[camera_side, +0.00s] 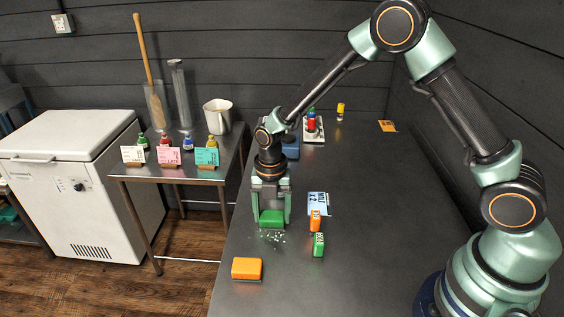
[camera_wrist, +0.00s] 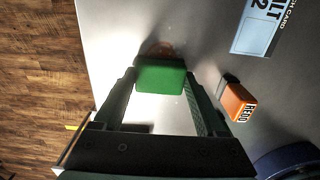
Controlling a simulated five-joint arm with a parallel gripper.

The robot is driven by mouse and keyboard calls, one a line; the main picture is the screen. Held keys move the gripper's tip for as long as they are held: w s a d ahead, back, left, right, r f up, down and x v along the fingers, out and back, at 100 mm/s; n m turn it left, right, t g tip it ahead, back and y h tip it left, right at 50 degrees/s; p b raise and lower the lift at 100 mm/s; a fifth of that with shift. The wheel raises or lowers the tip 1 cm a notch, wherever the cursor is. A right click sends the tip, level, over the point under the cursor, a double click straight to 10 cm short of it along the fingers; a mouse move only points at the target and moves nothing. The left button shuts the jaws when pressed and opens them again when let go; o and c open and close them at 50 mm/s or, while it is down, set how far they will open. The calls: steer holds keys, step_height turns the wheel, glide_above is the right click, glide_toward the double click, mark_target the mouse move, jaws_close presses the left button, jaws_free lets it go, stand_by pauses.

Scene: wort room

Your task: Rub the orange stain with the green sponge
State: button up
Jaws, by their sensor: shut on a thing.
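The green sponge (camera_side: 272,219) is held between the fingers of my gripper (camera_side: 272,214), low over the dark table in the side view. In the wrist view the green sponge (camera_wrist: 161,76) sits between both fingertips of my gripper (camera_wrist: 160,84). An orange-brown stain (camera_wrist: 158,49) shows just beyond the sponge's far edge in the wrist view; the sponge may hide part of it. I cannot tell whether the sponge touches the table. An orange block like a sponge (camera_side: 247,268) lies near the table's front left edge.
Small white crumbs (camera_side: 276,238) lie just in front of the sponge. A small orange box (camera_side: 315,220), a green box (camera_side: 319,245) and a blue-white card (camera_side: 318,203) are right of my gripper.

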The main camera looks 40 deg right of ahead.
mark_target(275, 244)
steer(key=shift+w+d, duration=1.4)
steer(key=shift+s+d, duration=0.4)
steer(key=shift+d, duration=0.15)
steer(key=shift+s+a, duration=3.45)
steer(key=shift+a, duration=0.2)
steer(key=shift+w+d, duration=3.5)
steer(key=shift+d, duration=0.05)
steer(key=shift+w+r, duration=0.1)
steer(key=shift+r, duration=0.15)
step_height(275, 244, up, 8)
steer(key=shift+f, duration=0.15)
